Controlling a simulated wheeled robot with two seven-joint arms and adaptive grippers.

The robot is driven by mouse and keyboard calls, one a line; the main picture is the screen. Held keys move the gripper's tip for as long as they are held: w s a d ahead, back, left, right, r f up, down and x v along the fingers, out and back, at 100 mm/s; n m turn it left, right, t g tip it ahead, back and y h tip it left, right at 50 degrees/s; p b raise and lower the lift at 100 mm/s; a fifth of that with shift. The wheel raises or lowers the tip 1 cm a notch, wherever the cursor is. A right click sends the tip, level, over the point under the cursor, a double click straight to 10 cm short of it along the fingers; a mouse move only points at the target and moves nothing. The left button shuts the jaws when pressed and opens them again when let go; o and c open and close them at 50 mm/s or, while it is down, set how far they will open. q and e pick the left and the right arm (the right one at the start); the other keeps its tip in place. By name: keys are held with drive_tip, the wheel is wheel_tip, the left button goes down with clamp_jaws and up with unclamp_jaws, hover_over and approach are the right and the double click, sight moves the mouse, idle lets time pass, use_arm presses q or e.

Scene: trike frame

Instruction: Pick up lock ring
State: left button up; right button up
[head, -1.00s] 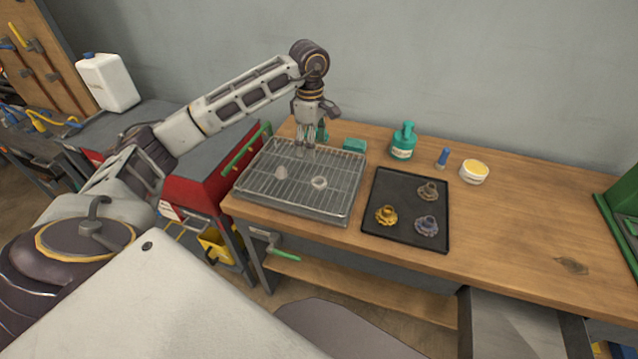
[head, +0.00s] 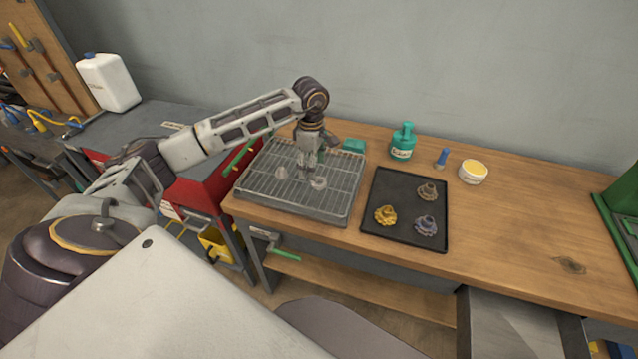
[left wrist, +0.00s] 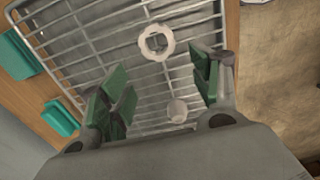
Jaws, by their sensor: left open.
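A pale ring (head: 318,183), which I take as the lock ring, lies on the wire rack of a metal tray (head: 345,212). In the left wrist view the ring (left wrist: 145,45) lies flat with its hole showing, beyond the fingertips. A pale cone-like part (head: 281,173) sits to its left on the rack; it shows in the wrist view (left wrist: 177,108) between the fingers. My left gripper (head: 306,178) is open and empty, pointing down just beside the ring. In the wrist view its green-padded fingers (left wrist: 160,85) are wide apart. My right gripper is not in view.
A black tray (head: 378,238) with several gear-like parts stands right of the rack. Behind are a green bottle (head: 402,141), a blue-capped item (head: 442,158) and a yellow-topped tub (head: 473,172).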

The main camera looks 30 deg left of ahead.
sight(316, 184)
use_arm(q)
drive_tip(key=shift+d+f+p, duration=0.2)
drive_tip(key=shift+f, duration=0.25)
drive_tip(key=shift+d+f+p, duration=0.15)
drive_tip(key=shift+d+f, duration=0.05)
drive_tip(key=shift+f, duration=0.25)
drive_tip(key=shift+d+f, duration=0.2)
drive_tip(key=shift+f, duration=0.75)
drive_tip(key=shift+f+p, duration=0.3)
drive_tip(key=shift+f, duration=0.45)
drive_tip(key=c, duration=1.1)
